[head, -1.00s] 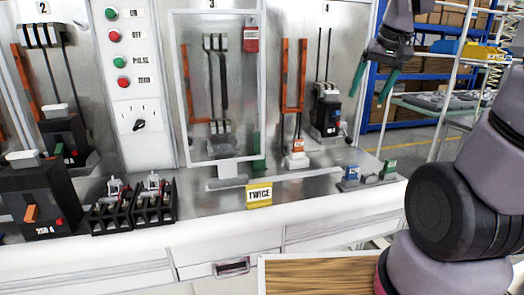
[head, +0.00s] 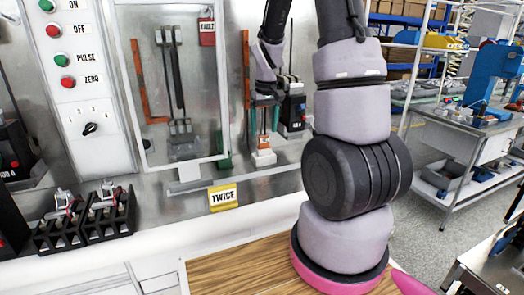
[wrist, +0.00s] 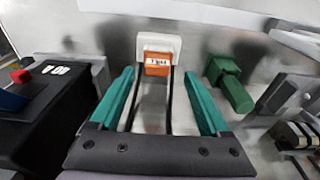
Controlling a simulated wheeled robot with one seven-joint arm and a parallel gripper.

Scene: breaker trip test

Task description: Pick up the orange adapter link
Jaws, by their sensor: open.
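The orange adapter link (head: 263,158) has a white end and a small printed label. It stands on the metal bench at the foot of the panel, below the orange bars. In the wrist view the link (wrist: 157,63) lies just ahead of my fingertips, in line with the gap between them. My gripper (head: 264,122) points down above the link, with its teal fingers spread apart. In the wrist view my gripper (wrist: 159,78) is open and holds nothing. I cannot tell whether a finger touches the link.
A black breaker (head: 293,112) with a red button stands close right of the link in the head view. A green block (wrist: 230,82) is close on the other side. A clear-fronted cover (head: 143,145) and yellow TWICE sign (head: 222,197) are to the left.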

